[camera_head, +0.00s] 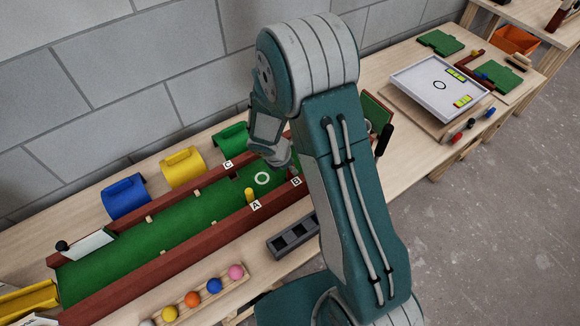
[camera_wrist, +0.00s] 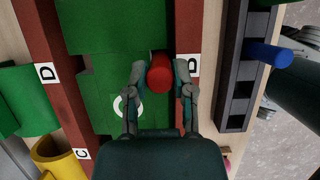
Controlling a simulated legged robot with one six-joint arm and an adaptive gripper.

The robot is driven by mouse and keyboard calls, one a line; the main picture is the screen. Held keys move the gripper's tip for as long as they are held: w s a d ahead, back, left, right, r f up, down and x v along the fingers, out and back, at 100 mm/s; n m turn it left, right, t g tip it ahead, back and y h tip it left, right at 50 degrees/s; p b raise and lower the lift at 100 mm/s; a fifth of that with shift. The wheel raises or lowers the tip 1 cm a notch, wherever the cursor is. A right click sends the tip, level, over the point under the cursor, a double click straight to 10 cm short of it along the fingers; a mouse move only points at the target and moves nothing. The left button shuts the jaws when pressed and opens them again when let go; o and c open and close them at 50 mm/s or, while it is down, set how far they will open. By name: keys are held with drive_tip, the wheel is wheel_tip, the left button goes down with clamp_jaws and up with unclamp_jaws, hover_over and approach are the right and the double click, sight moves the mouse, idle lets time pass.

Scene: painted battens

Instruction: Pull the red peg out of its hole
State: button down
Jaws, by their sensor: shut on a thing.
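The red peg (camera_wrist: 160,75) shows end-on in the wrist view, beside the label B (camera_wrist: 194,66) on the red-brown batten. My gripper (camera_wrist: 160,68) has its two fingers closed on the peg from left and right. In the head view my gripper (camera_head: 287,166) is low over the green board (camera_head: 190,218), near the white ring and label B. The red peg cannot be made out there. The hole is hidden, and I cannot tell how deep the peg sits.
A yellow peg (camera_head: 249,196) stands by label A. A dark slotted rack (camera_head: 293,240) lies in front of the near batten; a blue peg (camera_wrist: 268,54) shows by it. Coloured balls sit in a wooden holder (camera_head: 196,300).

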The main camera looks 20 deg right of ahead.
drive_tip(key=shift+r, duration=2.25)
drive_tip(key=shift+r, duration=0.1)
drive_tip(key=shift+r, duration=1.4)
